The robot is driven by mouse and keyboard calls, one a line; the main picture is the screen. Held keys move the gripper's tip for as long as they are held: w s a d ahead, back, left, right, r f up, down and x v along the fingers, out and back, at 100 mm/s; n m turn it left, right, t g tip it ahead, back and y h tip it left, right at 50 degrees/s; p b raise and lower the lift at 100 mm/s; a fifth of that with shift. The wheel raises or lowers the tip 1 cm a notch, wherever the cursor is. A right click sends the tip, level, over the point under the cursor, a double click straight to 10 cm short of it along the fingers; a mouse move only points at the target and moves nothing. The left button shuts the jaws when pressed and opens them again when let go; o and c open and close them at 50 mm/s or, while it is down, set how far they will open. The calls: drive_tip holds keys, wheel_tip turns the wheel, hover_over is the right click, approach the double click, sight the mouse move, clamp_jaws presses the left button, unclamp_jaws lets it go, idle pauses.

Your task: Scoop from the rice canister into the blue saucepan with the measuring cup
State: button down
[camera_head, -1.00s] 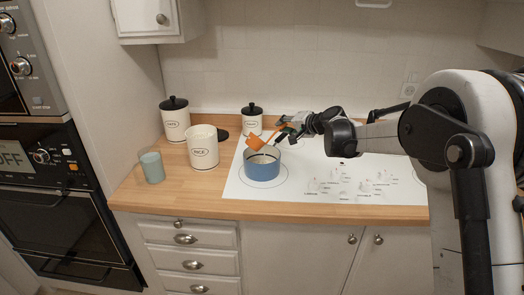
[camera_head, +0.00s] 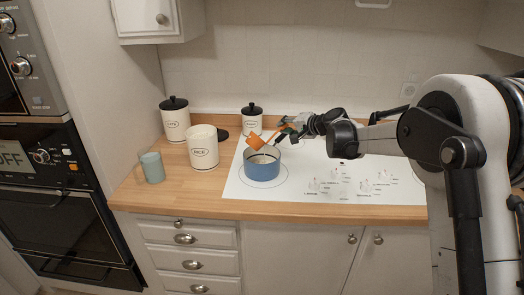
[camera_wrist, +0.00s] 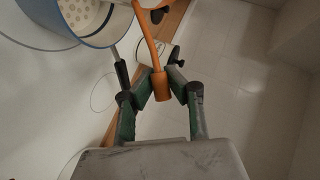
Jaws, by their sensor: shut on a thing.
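The orange measuring cup (camera_head: 255,141) is tilted over the blue saucepan (camera_head: 262,170), close above its rim. My gripper (camera_head: 287,131) is shut on the cup's handle, to the right of and above the pan. In the wrist view the orange handle (camera_wrist: 160,85) sits between the fingertips. The saucepan's blue rim (camera_wrist: 101,38) is at the upper left there, with pale, speckled contents partly visible. The white rice canister (camera_head: 203,153) stands open on the wooden counter, left of the pan. Its contents are too small to make out.
The pan stands on the white cooktop (camera_head: 310,190), its dark handle close to my gripper. A teal cup (camera_head: 152,168) stands left of the rice canister. Black-lidded canisters (camera_head: 175,122) (camera_head: 252,121) stand behind. A dark loose lid (camera_head: 221,134) lies behind the rice canister.

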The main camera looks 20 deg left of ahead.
drive_tip(key=shift+w+d+f+m+g+y, duration=0.2)
drive_tip(key=shift+f+m+y, duration=0.1)
drive_tip(key=shift+f+m, duration=0.25)
drive_tip(key=shift+w+d+f+m+g+y, duration=0.1)
drive_tip(key=shift+w+f+m+g+y, duration=0.15)
drive_tip(key=shift+f+m, duration=0.25)
drive_tip(key=shift+w+d+f+m+g+y, duration=0.2)
drive_tip(key=shift+f+m+y, duration=0.15)
drive_tip(key=shift+f+m, duration=0.2)
idle(4.7)
drive_tip(key=shift+a+f+m+y+b, duration=0.15)
drive_tip(key=shift+f+m+y+b, duration=0.3)
drive_tip(key=shift+b, duration=0.45)
idle(0.8)
